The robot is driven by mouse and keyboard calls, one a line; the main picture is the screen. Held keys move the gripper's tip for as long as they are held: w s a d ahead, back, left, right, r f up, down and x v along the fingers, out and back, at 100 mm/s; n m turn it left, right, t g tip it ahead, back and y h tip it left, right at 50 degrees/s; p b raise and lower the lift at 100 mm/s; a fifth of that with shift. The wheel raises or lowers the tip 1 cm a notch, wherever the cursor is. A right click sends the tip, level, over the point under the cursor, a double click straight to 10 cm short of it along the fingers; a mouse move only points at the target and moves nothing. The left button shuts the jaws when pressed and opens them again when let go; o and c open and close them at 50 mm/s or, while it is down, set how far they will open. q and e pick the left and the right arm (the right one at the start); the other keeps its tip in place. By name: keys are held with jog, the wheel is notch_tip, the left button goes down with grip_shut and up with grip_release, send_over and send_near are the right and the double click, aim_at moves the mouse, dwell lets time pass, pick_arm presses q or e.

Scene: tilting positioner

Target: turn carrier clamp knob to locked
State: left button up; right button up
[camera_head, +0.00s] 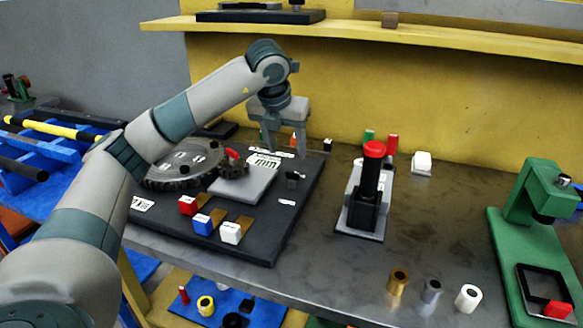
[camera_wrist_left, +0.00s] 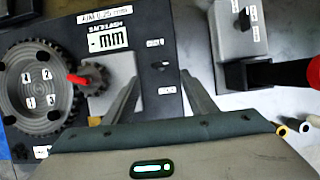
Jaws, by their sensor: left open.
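A small black knob (camera_head: 293,178), likely the carrier clamp knob, stands on the black board (camera_head: 262,245) right of a grey plate (camera_head: 246,184). In the left wrist view a small dark shape (camera_wrist_left: 160,66), likely the same knob, lies between two small white labels whose text I cannot read. Its turn position is unclear. My left gripper (camera_head: 283,146) points down above the back of the board, apart from the knob. In the wrist view its two fingers (camera_wrist_left: 162,97) are spread with nothing between them. My right gripper is not in view.
A large dark gear (camera_head: 182,165) meshes with a small gear (camera_head: 233,170) beside a red lever (camera_head: 231,153). Red, blue and white blocks sit at the board's front. A black stand with a red top (camera_head: 374,150) is to the right, then a green press (camera_head: 530,235). A shelf (camera_head: 350,33) hangs behind.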

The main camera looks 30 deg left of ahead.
aim_at(292, 172)
pick_arm(q)
jog(key=p+x, duration=0.1)
jog(key=x, duration=0.7)
jog(key=shift+w+f, duration=0.1)
jog(key=shift+f, duration=0.05)
jog(key=shift+w+f, duration=0.25)
jog(key=shift+f, duration=0.4)
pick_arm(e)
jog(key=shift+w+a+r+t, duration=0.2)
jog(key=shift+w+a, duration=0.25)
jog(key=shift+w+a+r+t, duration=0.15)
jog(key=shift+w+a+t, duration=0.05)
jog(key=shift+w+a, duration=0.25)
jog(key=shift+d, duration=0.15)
